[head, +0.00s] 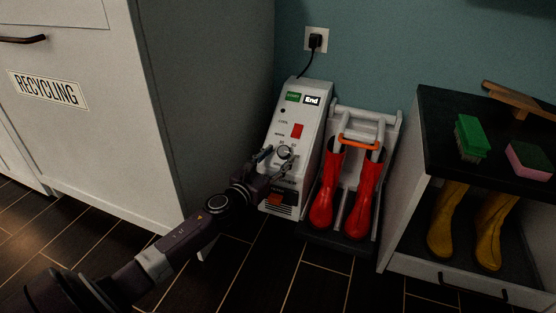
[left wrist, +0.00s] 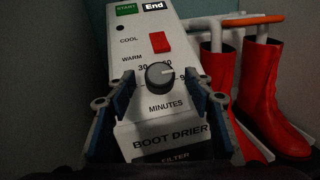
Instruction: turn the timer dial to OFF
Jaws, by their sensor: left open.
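The timer dial (head: 284,151) is a round grey knob on the front of the white boot drier (head: 299,121). In the left wrist view the dial (left wrist: 160,76) sits above the word MINUTES, with numbers around its top. A small mark shows on its face, but I cannot tell its exact setting, and I cannot make out an OFF label. My left gripper (head: 277,163) is open in front of the panel. In the left wrist view its fingers (left wrist: 160,101) stand wide apart, one on each side below the dial, and neither visibly touches it. My right gripper is out of view.
A red switch (left wrist: 160,42) and a green START label (left wrist: 126,9) are above the dial. Red boots (head: 358,200) hang on the rack at right. A recycling cabinet (head: 95,120) stands left; a dark-topped bench (head: 440,125) with yellow boots stands right.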

